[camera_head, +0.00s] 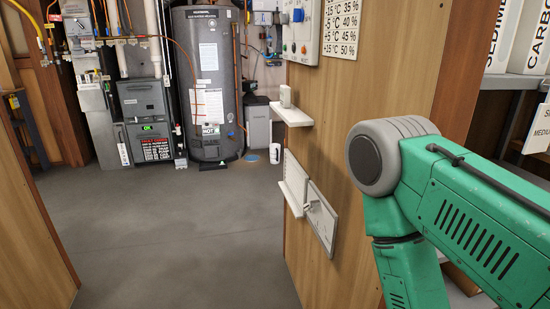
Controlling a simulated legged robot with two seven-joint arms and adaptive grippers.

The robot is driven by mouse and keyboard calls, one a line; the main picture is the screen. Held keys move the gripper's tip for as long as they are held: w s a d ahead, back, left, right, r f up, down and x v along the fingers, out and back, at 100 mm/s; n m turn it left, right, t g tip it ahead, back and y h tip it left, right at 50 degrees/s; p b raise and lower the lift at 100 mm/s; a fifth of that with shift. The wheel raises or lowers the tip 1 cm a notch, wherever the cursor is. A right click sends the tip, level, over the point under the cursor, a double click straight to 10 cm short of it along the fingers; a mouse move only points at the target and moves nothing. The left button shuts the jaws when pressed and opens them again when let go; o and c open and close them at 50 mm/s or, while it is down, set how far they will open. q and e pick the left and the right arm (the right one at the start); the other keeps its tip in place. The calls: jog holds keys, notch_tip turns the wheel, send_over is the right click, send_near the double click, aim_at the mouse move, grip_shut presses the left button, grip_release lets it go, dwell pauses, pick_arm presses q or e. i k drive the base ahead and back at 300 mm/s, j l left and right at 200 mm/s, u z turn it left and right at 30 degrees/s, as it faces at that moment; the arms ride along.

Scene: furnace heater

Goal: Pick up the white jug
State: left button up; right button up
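A small white, jug-like container (275,153) stands on the floor at the back, right of the dark grey water heater and beside the edge of the wooden wall. It is small in view, and its handle cannot be made out. The upper part of my green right arm fills the right side of the view, far nearer than the container. Neither of my grippers is in view.
The water heater (222,110) stands at the back beside a grey furnace unit (146,105). A wooden wall (345,120) carries small white shelves (291,114) and stands close to my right arm. Open grey floor (175,235) lies between it and the left wooden panel (30,225).

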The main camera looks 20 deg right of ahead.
aim_at(275, 152)
jog(key=i+j, duration=0.15)
jog(key=i, duration=0.55)
jog(key=i+j+u, duration=0.1)
jog(key=i, duration=0.6)
jog(key=i+j, duration=0.15)
jog(key=i, duration=0.55)
jog(key=i+z, duration=0.1)
jog(key=i, duration=0.9)
jog(key=i+j+z, duration=0.15)
jog(key=i, duration=0.85)
jog(key=i+l+z, duration=0.1)
jog(key=i+z, duration=0.25)
jog(key=i, duration=0.15)
jog(key=i+z, duration=0.35)
jog(key=i, duration=0.15)
jog(key=i+j+z, duration=0.15)
jog(key=i+z, duration=0.25)
jog(key=i+j+z, duration=0.35)
jog(key=i, duration=0.15)
jog(key=i+l+z, duration=0.15)
jog(key=i+z, duration=0.3)
jog(key=i, duration=0.8)
jog(key=i+l+u, duration=0.1)
jog(key=i+u, duration=0.2)
jog(key=i+l+u, duration=0.3)
jog(key=i, duration=0.15)
jog(key=i+l+u, duration=0.3)
jog(key=i+j, duration=0.1)
